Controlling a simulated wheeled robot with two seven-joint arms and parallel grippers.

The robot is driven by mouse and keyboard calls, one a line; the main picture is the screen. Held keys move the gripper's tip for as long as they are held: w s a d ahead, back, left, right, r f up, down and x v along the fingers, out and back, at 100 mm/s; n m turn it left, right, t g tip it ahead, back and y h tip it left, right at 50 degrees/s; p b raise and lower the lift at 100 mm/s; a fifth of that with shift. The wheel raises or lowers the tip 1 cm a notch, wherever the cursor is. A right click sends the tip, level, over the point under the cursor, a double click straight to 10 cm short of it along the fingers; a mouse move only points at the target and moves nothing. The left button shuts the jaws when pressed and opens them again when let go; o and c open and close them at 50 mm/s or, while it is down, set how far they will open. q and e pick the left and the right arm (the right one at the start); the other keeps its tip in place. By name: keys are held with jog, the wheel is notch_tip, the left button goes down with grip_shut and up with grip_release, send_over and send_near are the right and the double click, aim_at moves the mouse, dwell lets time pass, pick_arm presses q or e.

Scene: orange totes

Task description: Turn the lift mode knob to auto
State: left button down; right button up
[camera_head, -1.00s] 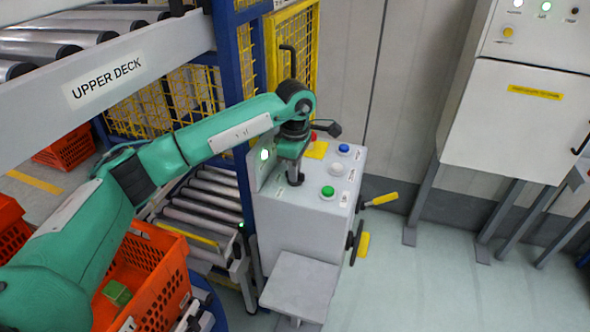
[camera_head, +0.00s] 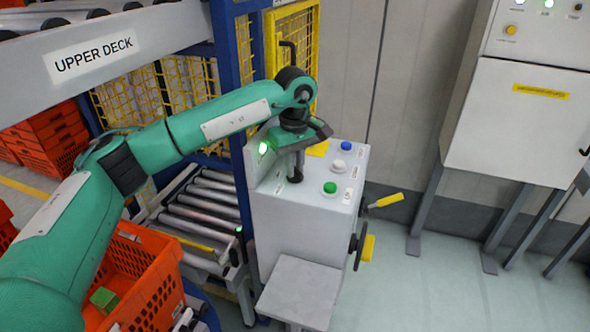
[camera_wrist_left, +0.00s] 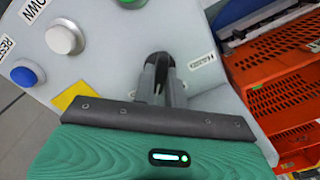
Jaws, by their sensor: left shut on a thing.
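The light grey control box (camera_head: 310,225) stands in the middle of the head view. My left gripper (camera_head: 295,176) points down at its top panel, left of the buttons. The gripper is shut on the small dark knob, which is mostly hidden by the fingers. In the left wrist view the fingers (camera_wrist_left: 159,78) close around the dark knob (camera_wrist_left: 157,93) at the panel. A label (camera_wrist_left: 201,61) lies just right of it, too small to read surely. The knob's pointing direction cannot be told. My right gripper is not in view.
Green (camera_head: 330,188), white (camera_head: 338,166) and blue (camera_head: 346,146) buttons sit right of the gripper. A roller conveyor (camera_head: 203,208) and an orange tote (camera_head: 140,275) are at left.

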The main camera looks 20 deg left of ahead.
pick_arm(q)
jog(key=shift+m, duration=0.4)
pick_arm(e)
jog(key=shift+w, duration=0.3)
pick_arm(q)
jog(key=shift+r, duration=0.1)
jog(key=c, duration=1.4)
grip_release()
jog(key=shift+c, duration=0.2)
